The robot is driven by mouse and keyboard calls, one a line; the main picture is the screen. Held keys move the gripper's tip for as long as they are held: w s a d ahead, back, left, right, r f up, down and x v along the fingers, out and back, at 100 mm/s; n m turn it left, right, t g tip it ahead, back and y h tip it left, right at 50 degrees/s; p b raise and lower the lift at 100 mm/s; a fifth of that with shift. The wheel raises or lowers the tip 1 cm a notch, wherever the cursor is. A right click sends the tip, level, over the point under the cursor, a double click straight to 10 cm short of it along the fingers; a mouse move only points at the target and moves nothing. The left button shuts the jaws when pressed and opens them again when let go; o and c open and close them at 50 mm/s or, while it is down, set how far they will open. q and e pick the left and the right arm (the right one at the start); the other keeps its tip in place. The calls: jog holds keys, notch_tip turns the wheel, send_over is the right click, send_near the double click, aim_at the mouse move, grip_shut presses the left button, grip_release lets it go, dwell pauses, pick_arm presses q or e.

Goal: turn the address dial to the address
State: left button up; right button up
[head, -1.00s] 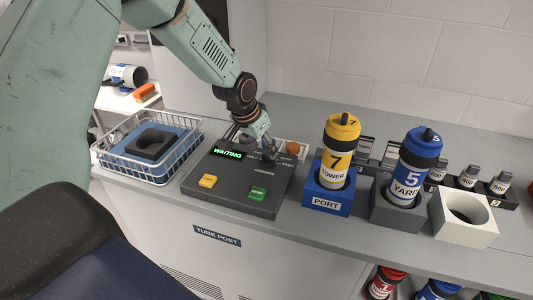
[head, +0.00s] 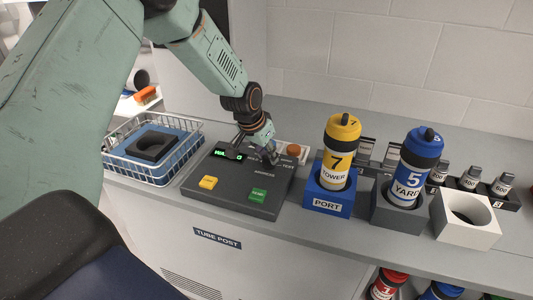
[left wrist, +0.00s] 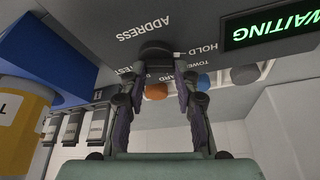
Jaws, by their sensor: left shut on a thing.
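The control panel (head: 235,180) is a dark box on the counter with a yellow button (head: 208,182), a green button (head: 258,194) and a green-lit display (head: 222,154). In the left wrist view the display (left wrist: 270,25) reads WAITING. The dark round address dial (left wrist: 155,48) is there too, with a white mark on its right side, toward HOLD. HOLD, TOWER, YARD and TEST labels surround it. My left gripper (head: 270,155) is over the panel, its fingers closed on the dial in the left wrist view (left wrist: 158,78). In the head view the gripper hides the dial. My right gripper is out of view.
Right of the panel are a blue PORT holder (head: 328,204) with a yellow TOWER carrier (head: 340,150), a grey holder (head: 396,212) with a blue YARD carrier (head: 414,165), and an empty white holder (head: 464,232). A wire basket (head: 180,165) stands left.

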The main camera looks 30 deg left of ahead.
pick_arm(q)
grip_shut()
jog(key=m+b, duration=0.1)
jog(key=b, duration=0.1)
jog(key=m+h+b, duration=0.1)
jog(key=b, duration=0.1)
jog(key=shift+w+f+b, duration=0.1)
jog(key=shift+f+b, duration=0.15)
jog(key=shift+b, duration=0.05)
jog(key=shift+m+g+h+b, duration=0.3)
jog(key=shift+m+h+b, duration=0.1)
jog(key=shift+m+b, duration=0.65)
jog(key=shift+a+r+m+g+h+b, duration=0.15)
jog(key=shift+m+g+h+b, duration=0.15)
jog(key=shift+m+b, duration=0.7)
jog(key=shift+m, duration=0.45)
jog(key=o, duration=0.8)
grip_release()
jog(key=shift+c, duration=0.2)
jog(key=shift+w+r, duration=0.1)
